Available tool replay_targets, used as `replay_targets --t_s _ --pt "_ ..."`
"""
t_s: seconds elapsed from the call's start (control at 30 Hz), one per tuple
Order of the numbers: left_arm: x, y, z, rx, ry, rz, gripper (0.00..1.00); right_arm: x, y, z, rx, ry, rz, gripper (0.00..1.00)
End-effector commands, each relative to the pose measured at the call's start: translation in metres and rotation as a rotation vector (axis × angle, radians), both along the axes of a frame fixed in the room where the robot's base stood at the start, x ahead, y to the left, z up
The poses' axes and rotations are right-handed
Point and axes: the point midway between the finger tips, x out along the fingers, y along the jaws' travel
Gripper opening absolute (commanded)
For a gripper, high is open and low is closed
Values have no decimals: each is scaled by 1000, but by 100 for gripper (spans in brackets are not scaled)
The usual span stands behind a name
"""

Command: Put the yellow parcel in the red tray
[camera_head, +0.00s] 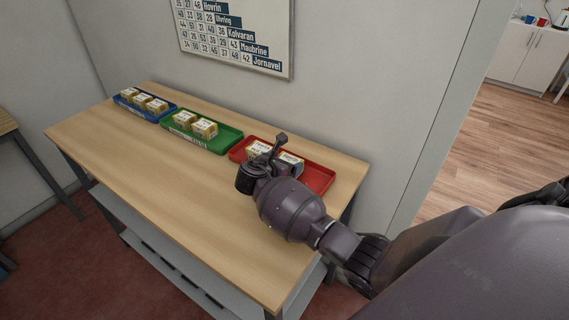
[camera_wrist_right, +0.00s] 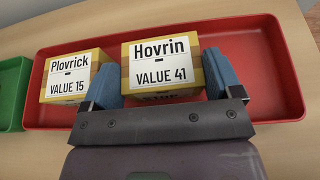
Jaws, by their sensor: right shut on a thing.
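The red tray (camera_head: 320,180) lies at the right end of the wooden counter. It also fills most of the right wrist view (camera_wrist_right: 272,62). In the head view my wrist partly hides both parcels. My left gripper is not in view.
A green tray (camera_head: 225,141) with two yellow parcels (camera_head: 204,128) stands left of the red one. A blue tray (camera_head: 163,110) with several parcels is farther left. The counter's front (camera_head: 165,175) is clear. A wall with a lettered board (camera_head: 235,30) rises behind.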

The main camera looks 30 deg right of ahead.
Motion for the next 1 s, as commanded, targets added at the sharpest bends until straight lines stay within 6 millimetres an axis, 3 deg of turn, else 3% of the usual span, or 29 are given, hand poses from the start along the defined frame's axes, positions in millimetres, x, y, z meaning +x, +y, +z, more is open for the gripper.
replay_targets --t_s 0.17,0.2,0.27,0.63,1.0 --pt "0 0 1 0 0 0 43 0 0 -2 -1 0 0 53" --pt "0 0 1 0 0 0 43 0 0 -2 -1 0 0 91" --pt "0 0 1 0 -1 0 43 0 0 -2 -1 0 0 100" --pt "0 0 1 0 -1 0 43 -2 5 3 0 -1 2 100" --pt "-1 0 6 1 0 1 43 -25 62 29 2 -1 1 100"
